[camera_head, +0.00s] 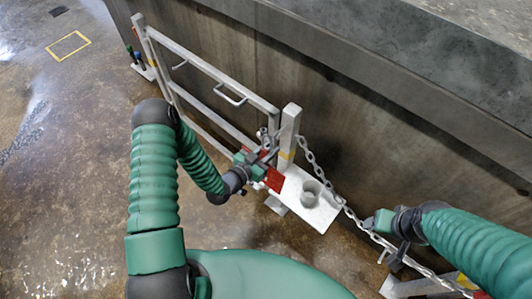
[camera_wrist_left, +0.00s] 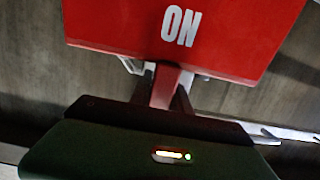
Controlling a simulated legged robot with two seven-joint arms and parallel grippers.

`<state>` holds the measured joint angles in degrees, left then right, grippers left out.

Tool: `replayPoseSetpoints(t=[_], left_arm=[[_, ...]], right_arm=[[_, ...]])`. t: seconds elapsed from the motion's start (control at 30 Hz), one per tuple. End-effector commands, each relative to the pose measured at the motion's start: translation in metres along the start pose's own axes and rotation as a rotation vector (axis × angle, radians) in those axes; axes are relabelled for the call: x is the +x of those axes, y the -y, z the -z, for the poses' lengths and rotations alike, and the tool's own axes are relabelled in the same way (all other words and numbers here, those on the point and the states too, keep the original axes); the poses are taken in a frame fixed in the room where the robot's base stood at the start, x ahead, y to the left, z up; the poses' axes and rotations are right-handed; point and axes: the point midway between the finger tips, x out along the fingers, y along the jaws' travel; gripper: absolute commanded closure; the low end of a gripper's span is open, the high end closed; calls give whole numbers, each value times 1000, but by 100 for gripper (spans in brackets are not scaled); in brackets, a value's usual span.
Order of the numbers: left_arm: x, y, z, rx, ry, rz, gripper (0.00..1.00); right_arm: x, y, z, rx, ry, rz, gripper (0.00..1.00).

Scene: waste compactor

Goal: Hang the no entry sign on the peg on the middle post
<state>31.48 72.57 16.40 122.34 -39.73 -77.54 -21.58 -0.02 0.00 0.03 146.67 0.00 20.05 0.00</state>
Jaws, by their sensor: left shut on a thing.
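The red no entry sign (camera_head: 275,180) is partly hidden behind my left gripper (camera_head: 262,158), beside the middle post (camera_head: 291,125). In the left wrist view the sign (camera_wrist_left: 120,30) fills the top, with white letters that read "ON". My left gripper (camera_wrist_left: 166,92) is shut on the sign's narrow red tab. I cannot tell whether the sign touches the post, and the peg cannot be made out. My right gripper (camera_head: 398,258) is low at the right, by the chain; its jaws are too small to read.
A grey chain (camera_head: 325,178) runs from the middle post down to the right. A white base plate (camera_head: 318,215) with a grey cup-like socket (camera_head: 311,192) lies at the post's foot. A white gate (camera_head: 205,68) stands left of the post. A concrete wall (camera_head: 350,110) rises behind.

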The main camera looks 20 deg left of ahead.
Motion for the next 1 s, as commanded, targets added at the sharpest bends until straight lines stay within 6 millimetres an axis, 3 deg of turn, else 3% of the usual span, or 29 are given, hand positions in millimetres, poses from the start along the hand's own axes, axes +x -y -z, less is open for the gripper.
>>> replayPoseSetpoints(t=[0.53, 1.0], left_arm=[[37, 0, -2, 0, -1, -1, 100], [41, 0, -5, -1, 0, -1, 100]], right_arm=[[15, 0, -4, 1, 0, 0, 34], [18, 0, -4, 1, 0, 0, 34]])
